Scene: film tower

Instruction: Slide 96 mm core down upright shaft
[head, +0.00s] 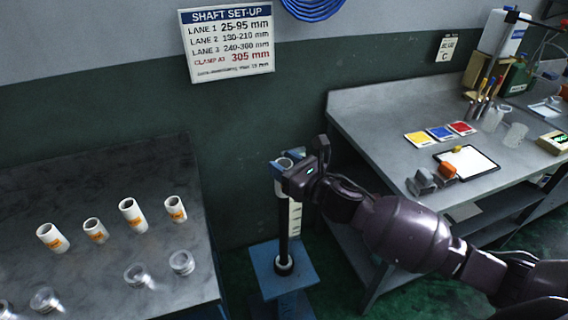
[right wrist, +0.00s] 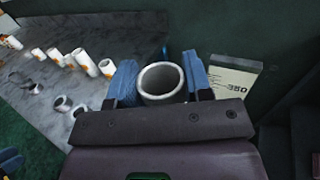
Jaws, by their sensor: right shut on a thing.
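My right gripper (head: 282,166) is shut on a white core (right wrist: 163,80), with a blue fingertip on each side of it. In the right wrist view the core's open end faces the camera and its bore looks dark. The dark upright shaft (head: 283,232) stands on a blue base (head: 268,271). In the head view the held core is in line with the top of the shaft. The gripper hides most of the core, so I cannot tell whether it is around the shaft or just above it.
A pale scale plate (head: 295,218) stands close beside the shaft. The dark table (head: 100,180) at left carries several white cores and clear rings. The grey workbench (head: 380,120) at right holds cards, a clipboard and tools. A set-up sign (head: 228,42) hangs behind.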

